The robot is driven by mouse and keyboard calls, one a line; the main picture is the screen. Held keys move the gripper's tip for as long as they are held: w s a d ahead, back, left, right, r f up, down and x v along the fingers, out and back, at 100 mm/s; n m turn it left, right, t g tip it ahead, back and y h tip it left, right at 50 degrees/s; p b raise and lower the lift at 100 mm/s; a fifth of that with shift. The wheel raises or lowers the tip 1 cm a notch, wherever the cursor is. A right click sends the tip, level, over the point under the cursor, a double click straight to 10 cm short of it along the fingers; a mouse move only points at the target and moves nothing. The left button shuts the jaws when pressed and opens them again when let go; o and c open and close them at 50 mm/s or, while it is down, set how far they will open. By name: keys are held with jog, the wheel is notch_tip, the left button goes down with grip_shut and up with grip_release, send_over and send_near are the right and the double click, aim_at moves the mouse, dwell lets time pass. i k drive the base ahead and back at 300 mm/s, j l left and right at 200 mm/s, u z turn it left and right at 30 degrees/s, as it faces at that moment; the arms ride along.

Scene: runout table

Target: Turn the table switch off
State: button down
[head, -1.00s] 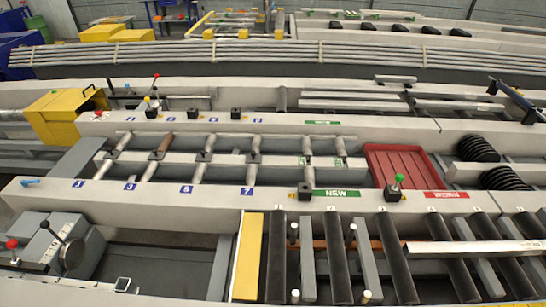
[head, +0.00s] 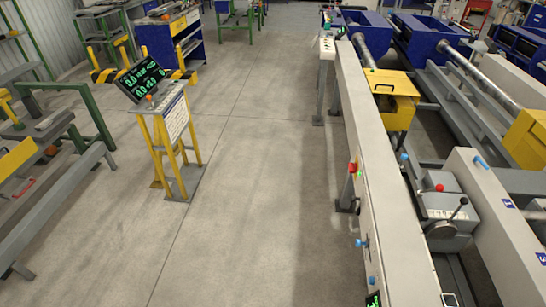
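I cannot tell for sure which control is the table switch. A red knob on a yellow base (head: 353,167) sits on the left side of the long pale beam (head: 372,130). Blue-tipped levers stick out lower on the same side, one of them here (head: 361,243). A small box with buttons (head: 327,46) stands at the beam's far end. The switch positions are too small to read. My gripper is not in view.
A wide strip of bare concrete floor (head: 260,180) lies left of the beam. A yellow stand with a green-digit display (head: 140,80) is on the left. Green and grey racks (head: 75,125) line the left edge. Blue machines (head: 427,40) fill the upper right.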

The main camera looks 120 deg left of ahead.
aim_at(353, 168)
jog(key=u, duration=3.4)
jog(key=i+j, duration=0.3)
jog(key=i, duration=0.3)
jog(key=i+j, duration=0.35)
jog(key=i, duration=0.2)
jog(key=i+j+z, duration=0.1)
jog(key=i+j, duration=0.2)
jog(key=i, duration=0.3)
jog(key=i+j, duration=0.35)
jog(key=i, duration=0.25)
